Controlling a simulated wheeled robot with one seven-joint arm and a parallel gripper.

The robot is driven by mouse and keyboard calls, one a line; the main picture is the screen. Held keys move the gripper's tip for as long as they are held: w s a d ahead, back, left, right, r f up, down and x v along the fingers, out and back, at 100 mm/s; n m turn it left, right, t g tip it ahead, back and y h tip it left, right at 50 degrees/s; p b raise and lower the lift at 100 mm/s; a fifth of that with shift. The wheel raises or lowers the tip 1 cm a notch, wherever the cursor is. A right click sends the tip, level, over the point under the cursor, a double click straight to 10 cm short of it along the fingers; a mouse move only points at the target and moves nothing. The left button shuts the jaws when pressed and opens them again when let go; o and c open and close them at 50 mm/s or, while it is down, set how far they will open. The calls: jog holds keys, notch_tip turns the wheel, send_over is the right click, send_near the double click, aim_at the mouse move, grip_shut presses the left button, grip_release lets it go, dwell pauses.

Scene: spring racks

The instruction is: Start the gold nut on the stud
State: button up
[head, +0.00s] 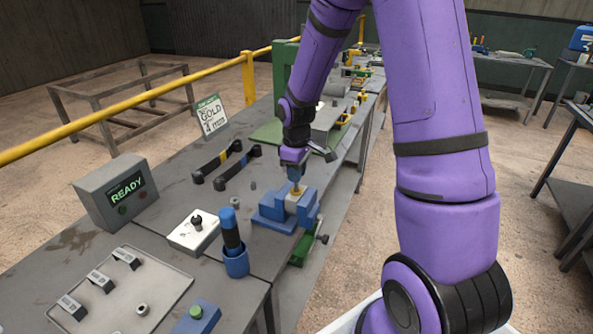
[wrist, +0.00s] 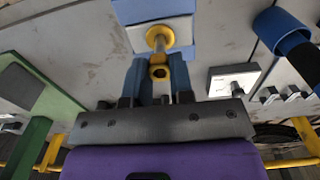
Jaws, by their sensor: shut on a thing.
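My gripper (head: 296,180) is over the blue vise-like fixture (head: 272,208), with its fingers pointing down. In the wrist view, my gripper (wrist: 160,76) is shut on the gold nut (wrist: 160,73), which sits between the blue fingertips. The silver stud (wrist: 159,45) stands from a gold flanged base on a pale block in the fixture. The nut is at the stud's free end, roughly in line with it. I cannot tell whether nut and stud touch. In the head view, the nut and stud are too small to separate.
A blue cup (head: 236,263) with a dark tool and a white plate (head: 190,235) with a dark stud stand nearby. Two dark tools lie behind the fixture.

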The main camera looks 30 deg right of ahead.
jog(key=shift+f, duration=0.65)
jog(key=o, duration=1.3)
jog(key=shift+r, duration=0.1)
jog(key=shift+r, duration=3.4)
jog(key=shift+r, duration=0.1)
